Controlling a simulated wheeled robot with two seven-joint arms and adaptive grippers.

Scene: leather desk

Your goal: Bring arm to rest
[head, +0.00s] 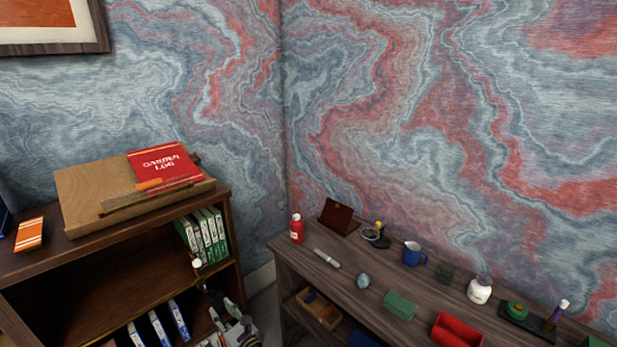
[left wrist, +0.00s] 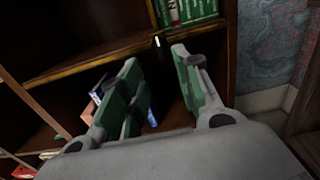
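My left gripper (head: 223,314) is low at the bottom of the head view, in front of the right end of the wooden bookcase (head: 112,262). In the left wrist view, its two green-padded fingers (left wrist: 158,88) stand apart with nothing held between them. They point toward the bookcase shelves. My right gripper is in neither view.
Green-spined books (head: 203,236) stand on the upper shelf, blue-and-white ones (head: 160,328) lower. A small pale object (head: 197,264) shows at the shelf edge. The cardboard box and red book (head: 165,165) lie on top. A crowded desk (head: 345,282) stands right.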

